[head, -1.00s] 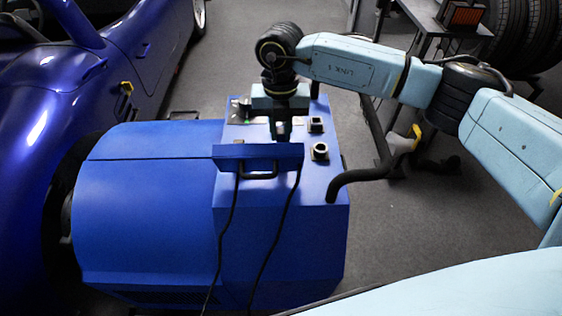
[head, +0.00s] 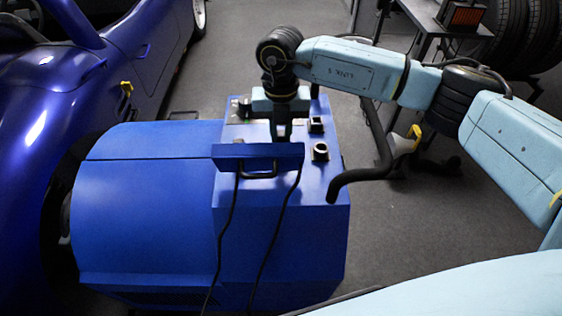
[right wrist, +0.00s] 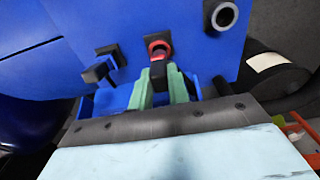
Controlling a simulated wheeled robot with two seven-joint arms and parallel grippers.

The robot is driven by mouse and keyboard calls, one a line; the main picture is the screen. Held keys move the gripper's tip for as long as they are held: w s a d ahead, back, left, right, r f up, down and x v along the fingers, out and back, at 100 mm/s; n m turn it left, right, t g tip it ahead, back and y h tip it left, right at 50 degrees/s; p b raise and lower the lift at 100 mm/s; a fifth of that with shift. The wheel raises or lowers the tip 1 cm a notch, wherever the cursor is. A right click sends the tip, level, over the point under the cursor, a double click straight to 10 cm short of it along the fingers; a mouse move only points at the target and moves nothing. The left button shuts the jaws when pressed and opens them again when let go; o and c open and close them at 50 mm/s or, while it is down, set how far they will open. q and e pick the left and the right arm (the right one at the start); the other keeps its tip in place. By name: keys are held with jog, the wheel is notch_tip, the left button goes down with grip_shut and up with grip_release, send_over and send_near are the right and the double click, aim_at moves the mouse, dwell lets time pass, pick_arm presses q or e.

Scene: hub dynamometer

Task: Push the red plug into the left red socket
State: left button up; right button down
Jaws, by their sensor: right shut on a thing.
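My right gripper (head: 281,138) is over the top of the blue dynamometer housing (head: 285,215). In the right wrist view its green fingers (right wrist: 164,88) are shut on a dark plug (right wrist: 158,72). The plug is lined up with a red-ringed socket (right wrist: 158,47) on a dark mount, and its front end is at the ring. How deep it sits, I cannot tell. In the head view the gripper hides the plug and this socket. My left gripper is in neither view.
A black square fitting (right wrist: 103,66) stands left of the red socket in the wrist view, and a round grey socket (right wrist: 226,15) upper right. A blue raised plate (head: 258,152) with a black handle and hanging cables is in front. A blue car (head: 60,90) stands left.

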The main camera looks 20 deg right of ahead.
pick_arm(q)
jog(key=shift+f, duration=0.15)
pick_arm(e)
jog(key=shift+f, duration=0.2)
